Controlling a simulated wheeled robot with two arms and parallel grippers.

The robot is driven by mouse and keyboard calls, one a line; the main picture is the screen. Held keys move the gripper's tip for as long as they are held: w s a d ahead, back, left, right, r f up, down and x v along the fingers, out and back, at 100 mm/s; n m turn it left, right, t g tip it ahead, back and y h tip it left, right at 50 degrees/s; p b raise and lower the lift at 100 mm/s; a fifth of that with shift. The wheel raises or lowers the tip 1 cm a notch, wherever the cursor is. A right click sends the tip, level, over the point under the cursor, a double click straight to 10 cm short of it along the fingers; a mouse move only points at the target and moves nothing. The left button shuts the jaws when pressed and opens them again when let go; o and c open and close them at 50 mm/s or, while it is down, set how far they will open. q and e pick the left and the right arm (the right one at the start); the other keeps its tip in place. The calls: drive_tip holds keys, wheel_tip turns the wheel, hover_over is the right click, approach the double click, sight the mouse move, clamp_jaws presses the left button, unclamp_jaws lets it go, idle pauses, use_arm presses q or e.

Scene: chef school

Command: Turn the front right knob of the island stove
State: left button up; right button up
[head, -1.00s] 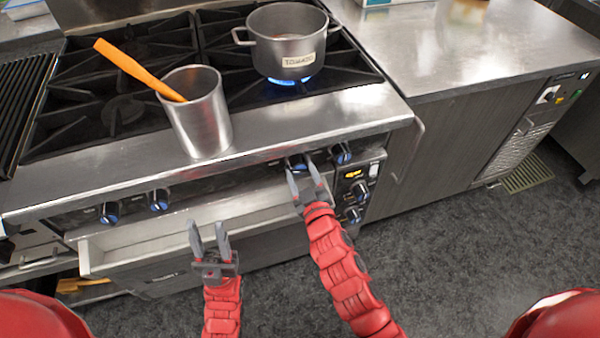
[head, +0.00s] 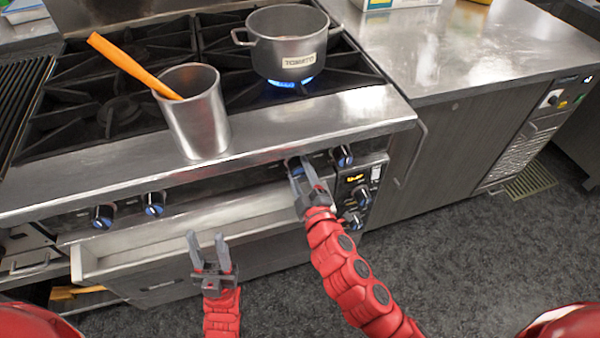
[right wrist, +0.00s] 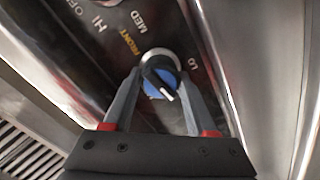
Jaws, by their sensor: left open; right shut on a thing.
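The stove (head: 300,124) has a row of blue-and-black knobs on its front panel. My right gripper (head: 303,170) is shut on one knob (right wrist: 160,75), just left of the rightmost knob (head: 342,155) in that row. In the right wrist view my right gripper (right wrist: 163,80) has a finger on each side of this knob. Its white pointer slants toward the lower right, and the panel around it reads FRONT, HI, MED and LO. My left gripper (head: 207,248) is open and empty in front of the pulled-out drawer (head: 160,248).
A labelled pot (head: 287,45) stands over a blue flame (head: 290,83). A metal canister (head: 199,120) with an orange utensil (head: 130,65) stands near the stove's front edge. More knobs (head: 103,216) sit at the left. A steel counter (head: 440,45) adjoins at the right.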

idle(0.3)
drive_tip(key=o, duration=1.4)
drive_tip(key=shift+c, duration=0.2)
drive_tip(key=shift+s, duration=0.1)
drive_tip(key=p+v, duration=0.2)
drive_tip(key=v, duration=1.5)
drive_tip(key=shift+p, duration=0.3)
drive_tip(key=shift+s, duration=0.1)
